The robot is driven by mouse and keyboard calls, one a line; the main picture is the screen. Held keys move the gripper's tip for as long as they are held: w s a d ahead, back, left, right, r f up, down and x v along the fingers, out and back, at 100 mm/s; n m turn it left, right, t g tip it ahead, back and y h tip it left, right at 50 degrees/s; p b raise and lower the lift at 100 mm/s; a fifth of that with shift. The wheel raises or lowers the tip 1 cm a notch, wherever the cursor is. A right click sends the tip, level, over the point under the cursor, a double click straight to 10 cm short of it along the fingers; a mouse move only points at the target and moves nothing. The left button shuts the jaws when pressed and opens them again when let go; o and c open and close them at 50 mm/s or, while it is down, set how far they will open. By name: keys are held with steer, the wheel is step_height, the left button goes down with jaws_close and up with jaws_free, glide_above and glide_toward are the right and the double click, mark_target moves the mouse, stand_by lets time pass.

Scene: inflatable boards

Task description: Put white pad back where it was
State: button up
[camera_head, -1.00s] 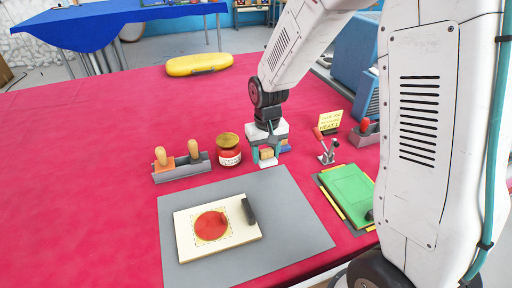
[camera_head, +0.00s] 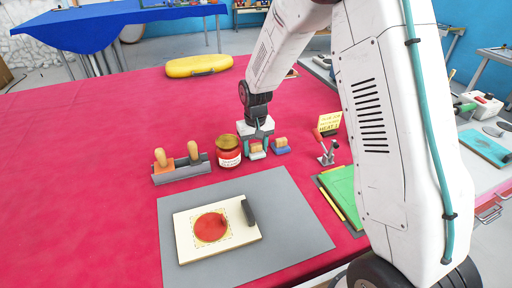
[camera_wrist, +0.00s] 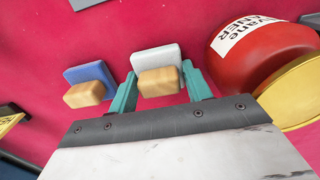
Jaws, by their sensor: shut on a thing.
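The white pad (camera_head: 258,155) has a pale base and a tan wooden grip. It is between the red jar and the blue pad (camera_head: 281,149). My gripper (camera_head: 257,144) points down over it, with its teal fingers shut on the grip. In the wrist view the white pad (camera_wrist: 157,59) lies between the fingertips (camera_wrist: 160,84). The blue pad (camera_wrist: 89,75) is just left of the left finger there, apart from the white pad. I cannot tell whether the white pad touches the red table.
The red jar (camera_head: 228,153) with a yellow lid stands close beside my gripper; it also shows in the wrist view (camera_wrist: 255,45). A grey holder (camera_head: 182,174) carries wooden-handled tools. A grey mat (camera_head: 295,225) with a cream board (camera_head: 185,237) lies in front.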

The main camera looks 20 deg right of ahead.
mark_target(255, 144)
steer(key=shift+f, duration=0.15)
steer(key=o, duration=0.8)
steer(key=shift+c, duration=0.2)
steer(key=s+r, duration=0.3)
steer(key=r, duration=0.6)
steer(key=s+r, duration=0.4)
steer(key=r, duration=0.6)
steer(key=s+d+r, duration=0.1)
steer(key=s+r, duration=0.2)
steer(key=s, duration=1.1)
steer(key=s+d+r+t, duration=0.1)
steer(key=s+d+r, duration=0.1)
steer(key=s, duration=1.2)
steer(key=shift+s+d+r, duration=0.15)
steer(key=shift+s+r, duration=0.1)
steer(key=shift+r, duration=0.2)
